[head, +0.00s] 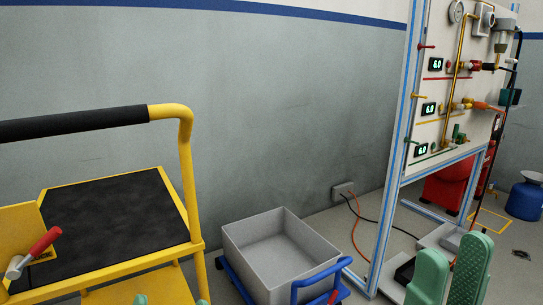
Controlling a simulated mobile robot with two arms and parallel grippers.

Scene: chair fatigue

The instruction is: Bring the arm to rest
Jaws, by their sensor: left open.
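My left gripper (172,300) shows only as two green fingertips at the bottom edge, set apart, in front of the yellow cart. It is open, with nothing seen between the tips; the rest of it is out of the picture. My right gripper (453,262) stands at the lower right, with two green ribbed fingers pointing up. A narrow gap shows between them and nothing is seen held there. Its fingers overlap the foot of the test panel in the picture. The arms are below the picture.
A yellow cart (188,170) with a black deck and a red-handled lever (45,241) stands at left. A grey bin (238,254) sits on a blue-handled trolley at centre. A panel (432,130) with gauges and displays stands right. A blue gas bottle (525,200) is far right.

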